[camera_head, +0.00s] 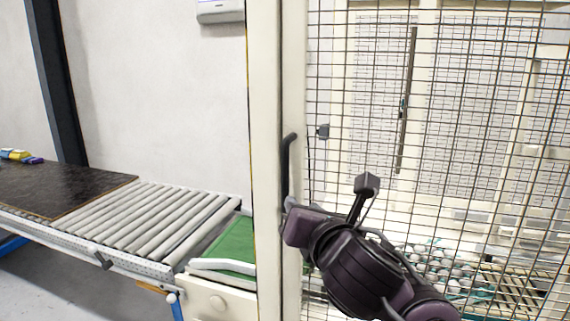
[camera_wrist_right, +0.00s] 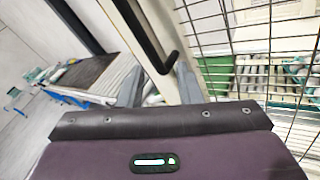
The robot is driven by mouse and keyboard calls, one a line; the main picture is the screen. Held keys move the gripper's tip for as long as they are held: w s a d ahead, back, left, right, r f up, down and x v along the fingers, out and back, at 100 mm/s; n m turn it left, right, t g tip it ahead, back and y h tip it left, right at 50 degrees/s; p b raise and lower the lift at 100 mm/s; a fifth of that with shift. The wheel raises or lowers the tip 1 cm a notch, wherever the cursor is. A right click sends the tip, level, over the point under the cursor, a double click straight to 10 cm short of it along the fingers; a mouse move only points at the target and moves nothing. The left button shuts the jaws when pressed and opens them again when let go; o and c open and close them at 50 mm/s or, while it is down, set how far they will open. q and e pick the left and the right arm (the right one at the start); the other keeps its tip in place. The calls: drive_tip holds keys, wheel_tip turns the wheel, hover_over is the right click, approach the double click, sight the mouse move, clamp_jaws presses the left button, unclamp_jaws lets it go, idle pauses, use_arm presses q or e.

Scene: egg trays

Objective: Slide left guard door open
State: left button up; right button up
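The guard door is a wire-mesh panel (camera_head: 470,95) in a cream frame, filling the right of the head view. A black bar handle (camera_head: 287,165) stands upright on the frame post (camera_head: 268,120). In the right wrist view, the handle (camera_wrist_right: 148,32) runs slanting down to a bent lower end near the fingers. My right gripper (camera_head: 290,204) is at the handle's lower part in the head view. In the wrist view its two grey fingers (camera_wrist_right: 158,88) are spread apart, with the cream post showing between them. Contact with the handle cannot be told. My left gripper is out of view.
A roller conveyor (camera_head: 150,215) with a dark board (camera_head: 55,188) and a green belt section (camera_head: 228,245) lies left of the post. Behind the mesh are many eggs (camera_head: 445,268) and machine rails (camera_head: 515,285). A white box (camera_head: 220,10) hangs on the wall.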

sight(286, 167)
drive_tip(key=w+a+r+n, duration=0.1)
drive_tip(key=w, duration=0.1)
drive_tip(key=w+a+r+n+p, duration=0.1)
drive_tip(key=w+r+n, duration=0.1)
drive_tip(key=w, duration=0.1)
drive_tip(key=w+a+r+n+t, duration=0.1)
drive_tip(key=w+r, duration=0.1)
drive_tip(key=w, duration=0.1)
drive_tip(key=shift+a+y, duration=0.15)
drive_tip(key=shift+y, duration=0.15)
drive_tip(key=shift+s, duration=0.1)
clamp_jaws()
